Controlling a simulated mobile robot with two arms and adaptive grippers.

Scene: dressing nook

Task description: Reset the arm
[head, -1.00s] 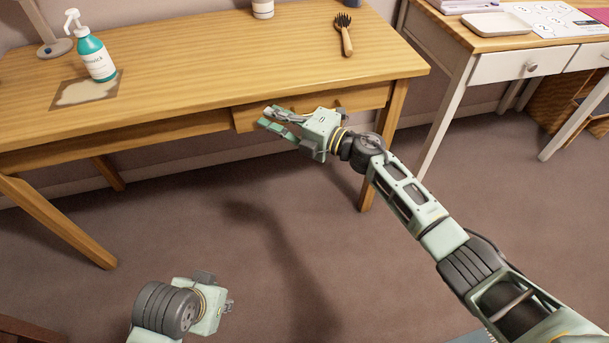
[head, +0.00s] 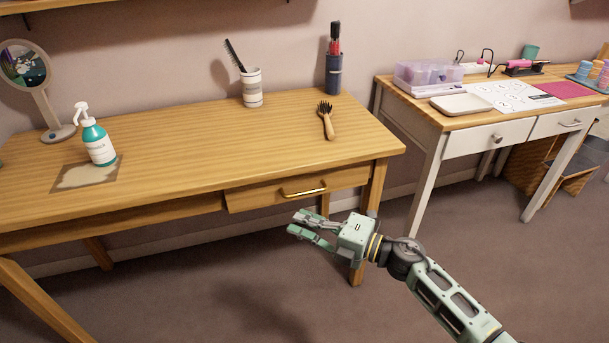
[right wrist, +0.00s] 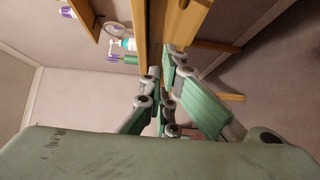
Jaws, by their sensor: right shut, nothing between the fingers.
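My right gripper (head: 302,228) is in front of the wooden table, below its drawer (head: 297,188), and points to the left. It is shut with nothing between its fingers, and it appears clear of the table. In the right wrist view its green fingers (right wrist: 168,100) show close up, with a table edge beyond them. The drawer is shut and has a brass handle (head: 303,193). My left gripper is not in the head view now.
The wooden table (head: 220,145) holds a teal spray bottle (head: 98,145), a round mirror (head: 40,85), a striped cup (head: 252,88), a wooden brush (head: 327,122) and a dark blue holder (head: 333,72). A white-fronted desk (head: 487,138) stands right. Floor before the table is open.

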